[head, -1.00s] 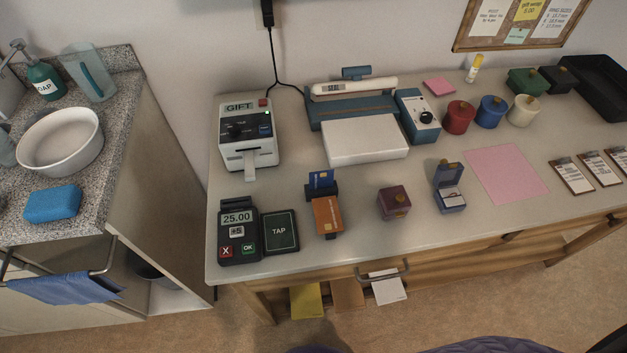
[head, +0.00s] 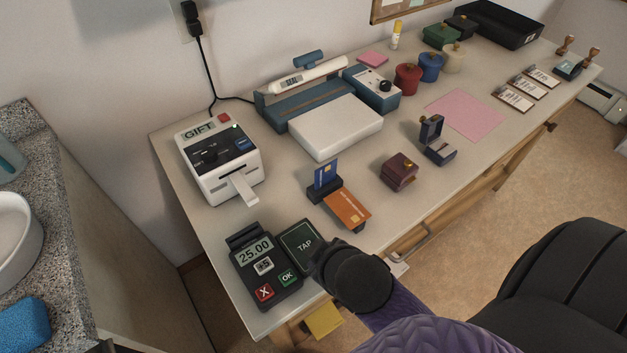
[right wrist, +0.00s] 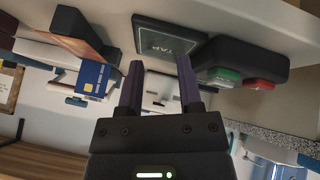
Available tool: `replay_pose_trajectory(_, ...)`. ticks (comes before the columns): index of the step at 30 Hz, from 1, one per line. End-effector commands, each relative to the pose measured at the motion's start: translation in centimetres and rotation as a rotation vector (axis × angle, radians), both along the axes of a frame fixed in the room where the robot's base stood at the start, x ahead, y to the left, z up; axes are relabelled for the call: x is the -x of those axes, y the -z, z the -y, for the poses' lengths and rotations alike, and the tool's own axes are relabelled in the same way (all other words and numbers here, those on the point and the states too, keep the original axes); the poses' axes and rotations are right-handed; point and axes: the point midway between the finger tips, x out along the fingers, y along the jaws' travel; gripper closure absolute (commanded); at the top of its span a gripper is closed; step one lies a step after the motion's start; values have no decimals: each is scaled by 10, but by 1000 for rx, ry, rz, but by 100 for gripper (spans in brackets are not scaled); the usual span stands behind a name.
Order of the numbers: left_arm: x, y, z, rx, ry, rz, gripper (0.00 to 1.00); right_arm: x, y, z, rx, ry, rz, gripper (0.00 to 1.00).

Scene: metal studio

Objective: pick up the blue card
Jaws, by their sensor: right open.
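The blue card (head: 326,173) stands upright in a small dark holder (head: 322,191) on the counter. An orange card (head: 347,208) lies tilted in front of it. In the right wrist view the blue card (right wrist: 95,77) shows left of the fingers, apart from them. My right gripper (head: 320,260) is at the counter's front edge, beside the TAP pad and nearer me than the cards; its wrist hides most of it. In the right wrist view my right gripper (right wrist: 157,75) is open, with nothing held between its fingers. My left gripper is not in view.
The TAP pad (head: 302,247) and card terminal (head: 263,266) lie close left of my right gripper. The gift printer (head: 220,165) stands behind. A maroon box (head: 399,170) is right of the cards. A drawer handle (head: 412,245) juts from the front.

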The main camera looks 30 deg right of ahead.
Motion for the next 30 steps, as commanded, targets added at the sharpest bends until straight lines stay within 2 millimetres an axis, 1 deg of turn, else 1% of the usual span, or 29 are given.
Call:
replay_pose_trajectory(1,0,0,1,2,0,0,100,-18,-9,0,45,-46,84,54)
replay_pose_trajectory(2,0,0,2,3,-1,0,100,-31,-16,-1,79,-79,143,54)
replay_pose_trajectory(3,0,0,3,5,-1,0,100,-47,-27,-3,128,-128,227,54)
replay_pose_trajectory(5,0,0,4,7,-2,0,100,-72,-47,-7,216,-213,367,54)
replay_pose_trajectory(6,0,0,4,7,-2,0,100,-89,-62,-12,283,-276,465,54)
replay_pose_trajectory(7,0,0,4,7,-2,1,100,-100,-75,-17,339,-326,543,54)
replay_pose_trajectory(8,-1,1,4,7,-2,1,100,-111,-88,-22,400,-381,624,54)
replay_pose_trajectory(9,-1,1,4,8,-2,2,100,-124,-107,-31,487,-459,735,54)
replay_pose_trajectory(10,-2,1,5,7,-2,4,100,-133,-122,-40,558,-523,821,54)
replay_pose_trajectory(11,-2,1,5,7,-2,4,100,-140,-136,-50,635,-592,912,54)
replay_pose_trajectory(12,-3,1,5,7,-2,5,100,-147,-156,-65,752,-695,1038,54)
replay_pose_trajectory(14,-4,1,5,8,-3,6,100,-151,-182,-93,961,-880,1241,54)
replay_pose_trajectory(15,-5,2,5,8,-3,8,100,-149,-195,-114,1129,-1034,1385,54)
replay_pose_trajectory(16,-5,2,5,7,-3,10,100,-145,-199,-129,1271,-1171,1492,54)
replay_pose_trajectory(17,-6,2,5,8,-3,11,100,-140,-198,-143,1422,-1330,1595,54)
replay_pose_trajectory(18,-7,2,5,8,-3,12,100,-133,-186,-155,1637,-1581,1709,54)
replay_pose_trajectory(19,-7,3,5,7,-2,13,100,-130,-170,-155,1790,-1798,1767,54)
replay_pose_trajectory(20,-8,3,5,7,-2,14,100,-129,-152,-147,-1712,1811,-1597,54)
replay_pose_trajectory(21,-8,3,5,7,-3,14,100,-131,-129,-124,-1529,1771,-1319,54)
replay_pose_trajectory(23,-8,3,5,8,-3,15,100,-140,-104,-73,-1265,1746,-970,54)
replay_pose_trajectory(24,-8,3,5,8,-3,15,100,-144,-97,-34,-1104,1748,-784,54)
replay_pose_trajectory(25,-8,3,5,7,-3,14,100,-147,-95,-6,-996,1756,-671,54)
replay_pose_trajectory(27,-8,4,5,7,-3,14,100,-148,-101,46,-797,1785,-484,54)
replay_pose_trajectory(28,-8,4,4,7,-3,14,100,-148,-105,62,-738,1796,-433,54)
replay_pose_trajectory(30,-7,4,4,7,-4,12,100,-145,-110,84,-649,1816,-363,54)
